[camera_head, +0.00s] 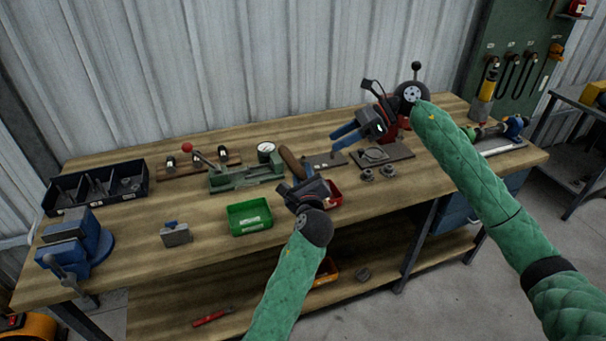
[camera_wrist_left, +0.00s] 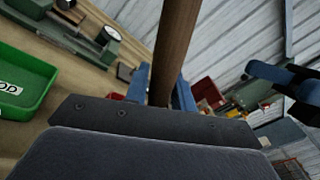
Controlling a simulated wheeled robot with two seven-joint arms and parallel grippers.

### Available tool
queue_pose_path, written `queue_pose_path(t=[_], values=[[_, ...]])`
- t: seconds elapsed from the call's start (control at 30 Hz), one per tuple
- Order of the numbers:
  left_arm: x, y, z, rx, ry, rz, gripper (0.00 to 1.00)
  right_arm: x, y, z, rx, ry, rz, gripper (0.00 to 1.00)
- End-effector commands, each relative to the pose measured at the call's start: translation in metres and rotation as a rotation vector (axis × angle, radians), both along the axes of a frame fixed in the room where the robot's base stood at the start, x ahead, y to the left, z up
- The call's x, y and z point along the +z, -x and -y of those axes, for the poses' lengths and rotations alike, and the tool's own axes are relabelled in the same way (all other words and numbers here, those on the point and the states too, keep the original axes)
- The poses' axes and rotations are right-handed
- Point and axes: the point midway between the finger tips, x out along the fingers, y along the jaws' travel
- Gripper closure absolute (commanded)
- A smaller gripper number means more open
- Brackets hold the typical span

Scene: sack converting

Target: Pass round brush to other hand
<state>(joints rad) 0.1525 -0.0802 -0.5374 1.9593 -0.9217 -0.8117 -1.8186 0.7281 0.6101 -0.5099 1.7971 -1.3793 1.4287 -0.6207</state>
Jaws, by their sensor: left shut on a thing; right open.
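The round brush (camera_head: 292,162) shows as a brown wooden handle sticking up from my left gripper (camera_head: 304,172). My left gripper is shut on it above the front middle of the workbench. In the left wrist view the brown handle (camera_wrist_left: 177,45) rises between the blue fingertips, and the lower end of the brush is hidden behind the gripper body. My right gripper (camera_head: 344,135) is open and empty, its blue fingers pointing left, above and to the right of the brush and apart from it. One right finger also shows in the left wrist view (camera_wrist_left: 265,73).
A green bin (camera_head: 250,217) and a red bin (camera_head: 335,194) stand near the left gripper. Behind are a green press tool with a gauge (camera_head: 248,176) and a lever tool on a metal plate (camera_head: 398,151). A blue vise (camera_head: 75,244) is far left. Bare wood lies front right.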

Motion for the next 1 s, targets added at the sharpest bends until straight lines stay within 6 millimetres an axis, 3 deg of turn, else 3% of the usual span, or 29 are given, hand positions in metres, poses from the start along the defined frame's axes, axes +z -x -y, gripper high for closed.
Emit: queue_pose_path(t=[0.17, 0.57, 0.87, 1.0], values=[[0.0, 0.0, 0.0, 0.0, 0.0, 0.0, 0.99, -0.014, 0.005, -0.002, -0.009, -0.068, -0.048, 0.5], [0.0, 0.0, 0.0, 0.0, 0.0, 0.0, 0.99, -0.088, 0.026, -0.005, -0.159, -0.512, -0.364, 0.5], [0.0, 0.0, 0.0, 0.0, 0.0, 0.0, 0.99, -0.159, 0.037, 0.022, -0.377, -0.832, -0.639, 0.5], [0.0, 0.0, 0.0, 0.0, 0.0, 0.0, 0.99, -0.204, 0.04, 0.042, -0.527, -0.976, -0.787, 0.5]])
